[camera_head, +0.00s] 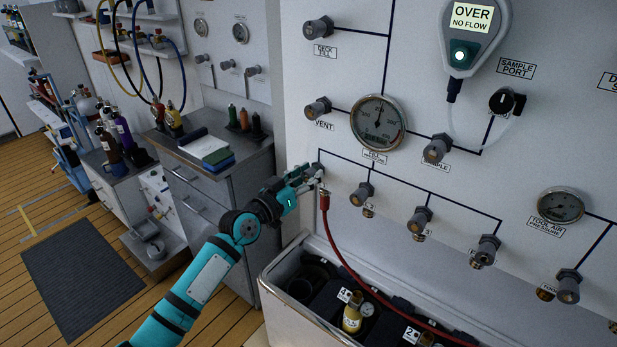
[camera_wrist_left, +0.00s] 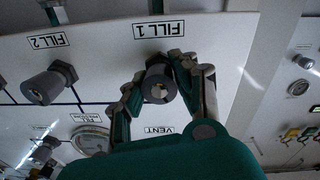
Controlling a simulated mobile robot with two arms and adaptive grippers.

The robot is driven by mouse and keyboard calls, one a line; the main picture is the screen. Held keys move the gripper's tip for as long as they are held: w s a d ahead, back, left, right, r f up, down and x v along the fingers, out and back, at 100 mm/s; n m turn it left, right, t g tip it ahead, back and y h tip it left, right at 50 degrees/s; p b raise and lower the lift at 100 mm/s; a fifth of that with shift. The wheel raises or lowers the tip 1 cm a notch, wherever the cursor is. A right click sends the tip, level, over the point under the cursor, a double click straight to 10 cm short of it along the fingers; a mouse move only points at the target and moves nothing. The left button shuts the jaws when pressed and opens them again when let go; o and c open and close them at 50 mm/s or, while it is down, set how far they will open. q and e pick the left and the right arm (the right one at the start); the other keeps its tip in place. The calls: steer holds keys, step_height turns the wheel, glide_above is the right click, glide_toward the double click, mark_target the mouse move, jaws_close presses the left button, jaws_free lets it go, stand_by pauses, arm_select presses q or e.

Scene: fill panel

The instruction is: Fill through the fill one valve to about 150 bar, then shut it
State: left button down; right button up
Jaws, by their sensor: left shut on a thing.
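The fill one valve is a grey knob (camera_wrist_left: 158,88) by the FILL 1 label (camera_wrist_left: 159,30) in the left wrist view. My left gripper (camera_head: 312,177) is shut on this knob at the left end of the panel's lower row. Its fingers (camera_wrist_left: 160,93) lie on both sides of the knob. In the head view the gripper hides most of the knob. The fill pressure gauge (camera_head: 378,123) hangs above and to the right; its needle points roughly upward, but its numbers are too small to read. A red hose (camera_head: 335,243) runs down from below the gripper. My right gripper is not in view.
Other fill valves (camera_head: 362,194) continue to the right along the row. A white tub (camera_head: 288,307) with cylinders (camera_head: 352,314) stands below the panel. A grey cabinet (camera_head: 215,185) is behind my left arm. An analyser (camera_head: 472,30) reads OVER, NO FLOW.

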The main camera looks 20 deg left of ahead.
arm_select(q)
steer(key=shift+n, duration=0.5)
steer(key=c, duration=1)
jaws_free()
steer(key=shift+o, duration=0.2)
steer(key=v, duration=1.2)
steer(key=shift+s+d, duration=0.1)
